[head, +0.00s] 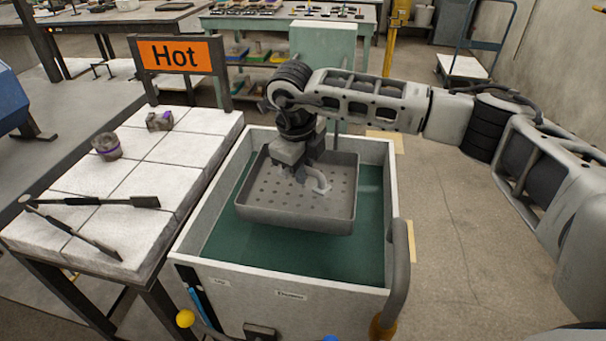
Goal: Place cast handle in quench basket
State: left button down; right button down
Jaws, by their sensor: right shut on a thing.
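The quench basket (295,217) is a grey perforated tray inside the white-walled quench tank (290,292), above the dark green liquid. My right gripper (306,176) reaches in from the right and points down inside the basket's outline. It is shut on the cast handle (320,184), a small light grey curved piece. The handle is low over the basket floor; I cannot tell whether it touches it. The fingers and wrist hide part of the handle. My left gripper is not in view.
A white-tiled table (150,180) stands left of the tank with tongs (100,202), a small cup-like part (107,146) and another small part (159,121). An orange "Hot" sign (175,55) rises behind it. A grey pipe (398,270) stands at the tank's right front.

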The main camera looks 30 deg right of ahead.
jog(key=shift+a+f, duration=0.1)
jog(key=shift+f, duration=0.9)
jog(key=shift+f, duration=0.15)
jog(key=c, duration=1.4)
grip_release()
jog(key=shift+c, duration=0.2)
jog(key=shift+r, duration=0.3)
jog(key=v, duration=1.1)
jog(key=shift+r+b, duration=0.35)
jog(key=shift+s, duration=0.15)
